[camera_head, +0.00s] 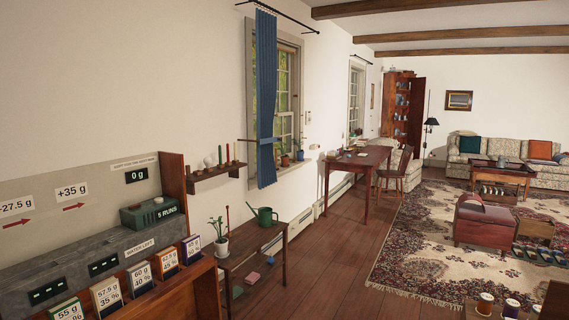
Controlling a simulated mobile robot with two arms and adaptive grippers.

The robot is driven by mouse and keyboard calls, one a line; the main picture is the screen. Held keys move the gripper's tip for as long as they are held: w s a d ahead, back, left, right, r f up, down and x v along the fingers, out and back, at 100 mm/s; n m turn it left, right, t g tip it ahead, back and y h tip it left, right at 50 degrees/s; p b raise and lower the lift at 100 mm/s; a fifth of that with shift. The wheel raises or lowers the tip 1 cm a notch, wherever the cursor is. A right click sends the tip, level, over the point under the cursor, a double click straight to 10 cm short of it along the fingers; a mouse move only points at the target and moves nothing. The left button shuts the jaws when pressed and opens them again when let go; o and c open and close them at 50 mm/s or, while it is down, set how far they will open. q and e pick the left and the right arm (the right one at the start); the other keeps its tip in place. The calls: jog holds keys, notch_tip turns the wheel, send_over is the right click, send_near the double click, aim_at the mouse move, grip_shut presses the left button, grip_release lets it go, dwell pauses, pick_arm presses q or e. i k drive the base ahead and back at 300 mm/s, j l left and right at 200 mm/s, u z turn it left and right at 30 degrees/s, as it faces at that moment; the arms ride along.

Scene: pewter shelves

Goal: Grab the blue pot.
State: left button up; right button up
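I cannot make out a clearly blue pot. Small potted plants stand on the sill of the near window; one pot at the sill's right end (300,155) looks bluish but is too small to be sure. A terracotta-coloured pot (284,161) stands to its left. A white pot (221,245) with a green plant stands on the small wooden table (246,252) below the window. A green watering can (265,217) stands beside it on that table. Neither of my grippers is in view.
A wall shelf (215,173) holds small items. A desk (360,163) and chair (396,175) stand farther back. The wooden floor (335,255) is clear beside the patterned rug (410,250).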

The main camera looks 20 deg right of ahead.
aim_at(300, 155)
jog(key=i+z, duration=0.3)
jog(key=i, duration=0.25)
jog(key=i+z, duration=0.35)
jog(key=i, duration=0.25)
jog(key=i+j+z, duration=0.3)
jog(key=i, duration=0.2)
jog(key=i+l+z, duration=0.15)
jog(key=i+z, duration=0.2)
jog(key=i, duration=0.5)
jog(key=i+j+z, duration=0.1)
jog(key=i+z, duration=0.2)
jog(key=i, duration=1.35)
jog(key=i+u, duration=0.15)
jog(key=i, duration=0.7)
jog(key=i+u, duration=0.25)
jog(key=i, duration=0.6)
jog(key=i+l+u, duration=0.25)
jog(key=i, duration=0.55)
jog(key=i+u, duration=0.2)
jog(key=i, duration=0.7)
jog(key=i+l+u, duration=0.2)
jog(key=i, duration=0.75)
jog(key=j, duration=0.1)
